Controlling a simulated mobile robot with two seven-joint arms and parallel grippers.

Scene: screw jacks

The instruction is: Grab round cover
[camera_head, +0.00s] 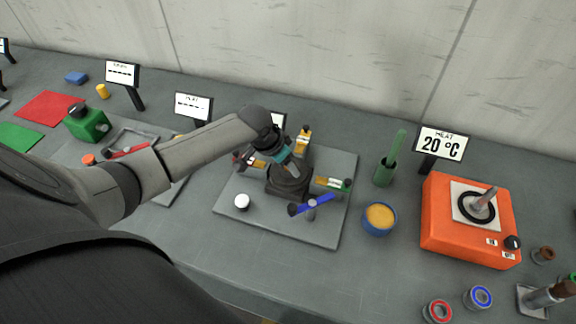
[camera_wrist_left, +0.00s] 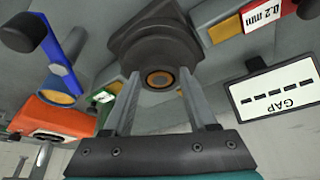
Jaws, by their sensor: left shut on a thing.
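A dark grey rounded piece, which looks like the round cover (camera_wrist_left: 155,48), sits at the middle of the grey base plate in the left wrist view. It has a brown-ringed centre (camera_wrist_left: 159,79). In the head view, the dark assembly (camera_head: 287,188) is partly hidden by my left gripper (camera_head: 289,167), which points down at it. In the left wrist view, my left gripper (camera_wrist_left: 158,82) has its two fingers on either side of the ringed centre, shut on the dark piece. The exact contact is hard to see. My right gripper is not in view.
The base plate (camera_head: 325,232) carries a white round cap (camera_head: 242,202), a blue-handled part (camera_head: 318,201) and coloured gauges around the assembly. A blue cup (camera_head: 379,220), a green holder (camera_head: 385,172) and an orange heater (camera_head: 467,237) stand to the right. A GAP sign (camera_wrist_left: 275,97) stands close by.

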